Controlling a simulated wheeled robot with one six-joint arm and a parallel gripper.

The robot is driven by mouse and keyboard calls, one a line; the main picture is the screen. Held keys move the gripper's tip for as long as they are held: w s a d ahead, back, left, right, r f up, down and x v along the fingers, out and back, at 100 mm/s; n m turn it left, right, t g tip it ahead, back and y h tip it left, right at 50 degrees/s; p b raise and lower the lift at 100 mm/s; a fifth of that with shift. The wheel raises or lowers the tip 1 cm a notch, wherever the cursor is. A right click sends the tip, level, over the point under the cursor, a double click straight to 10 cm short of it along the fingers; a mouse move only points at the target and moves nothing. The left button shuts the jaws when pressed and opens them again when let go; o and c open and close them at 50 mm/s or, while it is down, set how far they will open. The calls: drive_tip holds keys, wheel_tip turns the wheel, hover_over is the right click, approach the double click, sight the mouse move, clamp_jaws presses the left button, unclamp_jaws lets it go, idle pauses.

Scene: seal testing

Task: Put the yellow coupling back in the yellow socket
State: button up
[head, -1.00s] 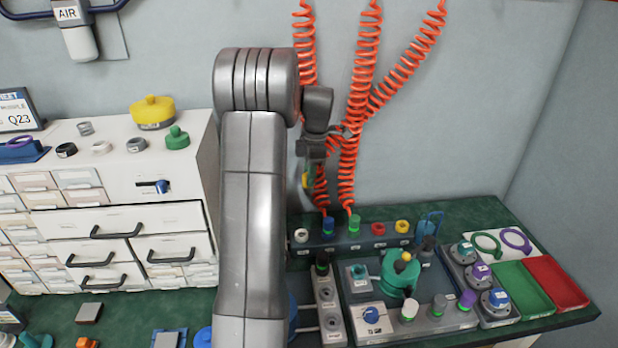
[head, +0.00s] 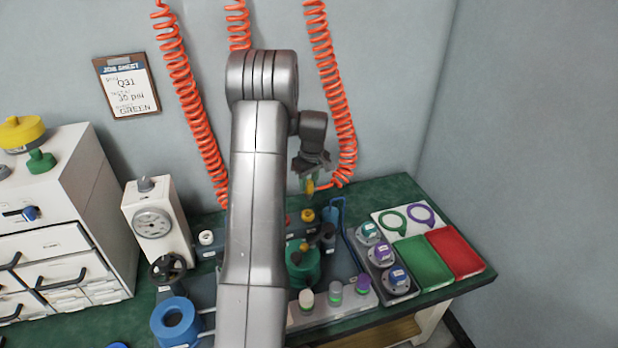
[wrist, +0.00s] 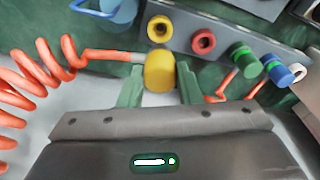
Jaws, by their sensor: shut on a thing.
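My gripper (wrist: 159,88) is shut on the yellow coupling (wrist: 160,69), with a finger on each side and an orange coiled hose running off to the left. In the head view, my gripper (head: 309,177) and the yellow coupling (head: 310,187) are above the rear socket row. The yellow socket (wrist: 160,28) looks open and empty, just beyond the coupling in the wrist view; the two appear apart, though the exact gap is unclear. It also shows in the head view (head: 307,215), below the coupling.
An empty red socket (wrist: 203,41) is beside the yellow one. Green (wrist: 244,58) and blue (wrist: 277,68) couplings sit farther right. A blue item (wrist: 112,12) stands left of the yellow socket. Hanging hoses (head: 335,90) are close to my gripper; green (head: 418,262) and red (head: 455,252) trays lie right.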

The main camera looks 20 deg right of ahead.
sight(308, 194)
drive_tip(key=shift+f+b, duration=1.55)
drive_tip(key=shift+f, duration=1.2)
drive_tip(key=shift+f+b, duration=1.05)
drive_tip(key=shift+f, duration=0.4)
drive_tip(key=o, duration=1.1)
drive_tip(key=shift+r, duration=0.1)
wheel_tip(308, 194, up, 14)
drive_tip(key=s, duration=0.1)
drive_tip(key=shift+s+d+f+p, duration=0.2)
drive_tip(key=shift+s+p, duration=0.1)
drive_tip(key=shift+p, duration=0.05)
drive_tip(key=f, duration=0.4)
drive_tip(key=w+f, duration=0.1)
drive_tip(key=f, duration=0.8)
drive_tip(key=shift+w+a+f+b, duration=0.25)
drive_tip(key=shift+w+f+b, duration=0.05)
drive_tip(key=shift+f, duration=0.1)
drive_tip(key=shift+r, duration=0.25)
